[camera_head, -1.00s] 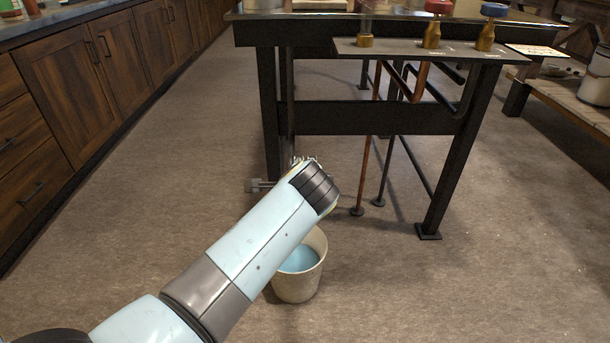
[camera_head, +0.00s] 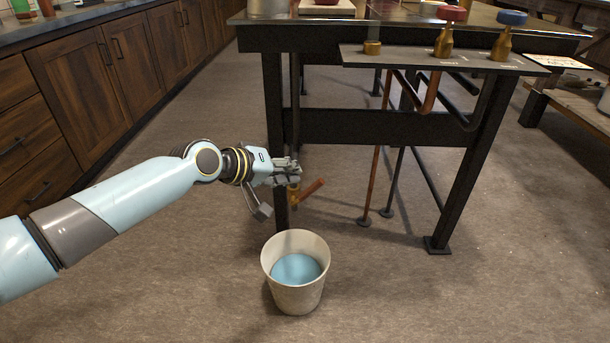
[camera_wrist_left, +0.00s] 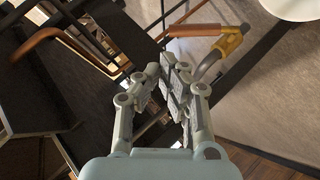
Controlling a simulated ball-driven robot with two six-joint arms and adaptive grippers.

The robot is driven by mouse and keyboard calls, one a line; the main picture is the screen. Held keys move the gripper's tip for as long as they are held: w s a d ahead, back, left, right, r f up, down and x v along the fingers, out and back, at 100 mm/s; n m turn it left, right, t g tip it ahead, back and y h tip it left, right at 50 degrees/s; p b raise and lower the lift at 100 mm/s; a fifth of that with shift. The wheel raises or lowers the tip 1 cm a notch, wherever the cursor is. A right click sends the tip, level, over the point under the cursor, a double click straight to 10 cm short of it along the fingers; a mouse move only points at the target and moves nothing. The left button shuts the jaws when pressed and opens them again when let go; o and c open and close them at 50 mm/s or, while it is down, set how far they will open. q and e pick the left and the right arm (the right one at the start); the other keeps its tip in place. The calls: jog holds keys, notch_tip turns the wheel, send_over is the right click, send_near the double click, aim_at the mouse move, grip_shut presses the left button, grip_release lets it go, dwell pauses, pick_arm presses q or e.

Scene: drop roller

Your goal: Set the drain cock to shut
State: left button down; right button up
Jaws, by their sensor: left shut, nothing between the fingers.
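The drain cock has a brass body (camera_head: 293,194) and an orange-red lever (camera_head: 312,187). It hangs by the table's left front leg. In the head view the lever slants up to the right. In the left wrist view the lever (camera_wrist_left: 196,30) runs left from the brass body (camera_wrist_left: 229,43), near the top. My left gripper (camera_head: 294,168) is shut and empty, just above the brass body; its fingertips (camera_wrist_left: 167,67) look apart from the lever in the wrist view. My right gripper is out of view.
A white bucket (camera_head: 296,244) with blue liquid stands on the floor below the cock. The dark metal table (camera_head: 385,127) carries a shelf (camera_head: 440,62) with a red-topped valve (camera_head: 446,32) and a blue-topped valve (camera_head: 505,35). Floor to the left is clear.

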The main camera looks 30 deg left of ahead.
pick_arm(q)
jog(key=s+a+r+n, duration=0.1)
jog(key=s+a+r, duration=0.1)
jog(key=a, duration=0.5)
jog(key=b, duration=0.5)
send_over(300, 195)
jog(key=a, duration=0.2)
jog(key=shift+g, duration=0.3)
notch_tip(300, 195, down, 8)
jog(key=shift+d+r, duration=0.1)
jog(key=shift+w+d+f+b, duration=0.15)
jog(key=shift+d+f+b, duration=0.2)
jog(key=shift+d+f, duration=0.3)
jog(key=shift+d+r, duration=0.1)
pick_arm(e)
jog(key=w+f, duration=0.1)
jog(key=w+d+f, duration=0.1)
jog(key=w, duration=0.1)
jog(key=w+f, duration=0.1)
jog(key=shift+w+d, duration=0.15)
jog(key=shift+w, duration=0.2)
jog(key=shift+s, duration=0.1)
pick_arm(q)
jog(key=shift+w+d+r+p, duration=0.1)
jog(key=shift+d+r+p, duration=0.05)
jog(key=shift+p, duration=0.4)
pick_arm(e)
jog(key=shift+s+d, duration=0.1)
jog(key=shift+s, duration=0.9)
